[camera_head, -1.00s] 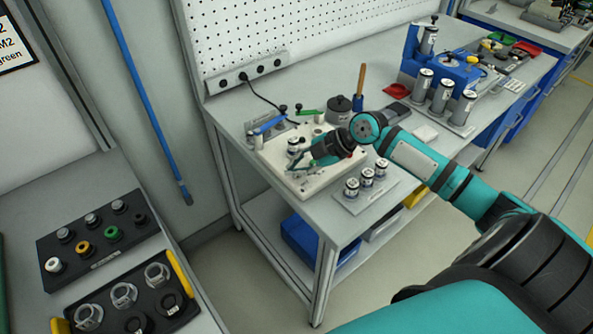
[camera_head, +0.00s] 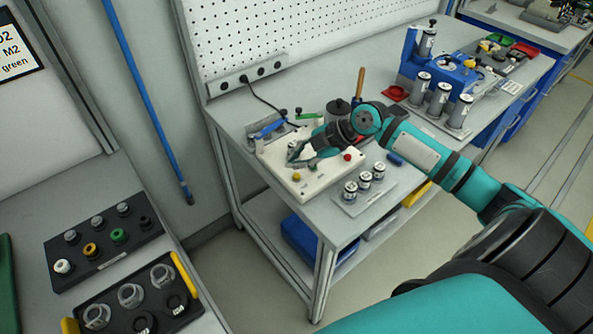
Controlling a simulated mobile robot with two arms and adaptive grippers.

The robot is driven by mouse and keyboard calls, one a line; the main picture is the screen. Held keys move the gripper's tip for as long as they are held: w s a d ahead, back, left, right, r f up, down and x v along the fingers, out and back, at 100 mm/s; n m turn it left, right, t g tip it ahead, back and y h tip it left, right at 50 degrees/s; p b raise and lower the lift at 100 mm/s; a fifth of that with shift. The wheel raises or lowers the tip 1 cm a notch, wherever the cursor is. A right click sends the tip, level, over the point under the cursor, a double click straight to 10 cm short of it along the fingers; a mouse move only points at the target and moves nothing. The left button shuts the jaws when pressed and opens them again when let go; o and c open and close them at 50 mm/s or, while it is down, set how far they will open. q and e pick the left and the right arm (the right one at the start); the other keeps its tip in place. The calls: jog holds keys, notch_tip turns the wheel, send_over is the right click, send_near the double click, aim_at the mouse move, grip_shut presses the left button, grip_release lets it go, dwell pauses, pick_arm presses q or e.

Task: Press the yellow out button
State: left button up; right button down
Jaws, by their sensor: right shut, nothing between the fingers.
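A white fixture box (camera_head: 318,184) lies on the grey bench near its front left corner. A small yellow button (camera_head: 296,177) sits on its top near the front left, uncovered. A red button (camera_head: 347,157) sits on the same box further right. My right gripper (camera_head: 292,159) reaches over the box from the right. Its fingers are shut and empty, with the tips a little behind the yellow button in the picture and apart from it. The gripper hides part of the box top. My left gripper is not in view.
A plate with several small cylinders (camera_head: 364,183) lies right of the box. Blue (camera_head: 270,127) and green-handled clamps stand behind it, near a dark round pot (camera_head: 338,110). A blue rack (camera_head: 440,70) stands further right. Trays with coloured caps (camera_head: 104,243) lie on the left table.

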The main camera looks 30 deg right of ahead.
notch_tip(320, 180, up, 3)
jog(key=shift+f+p, duration=0.15)
jog(key=shift+p, duration=0.55)
jog(key=shift+f, duration=0.1)
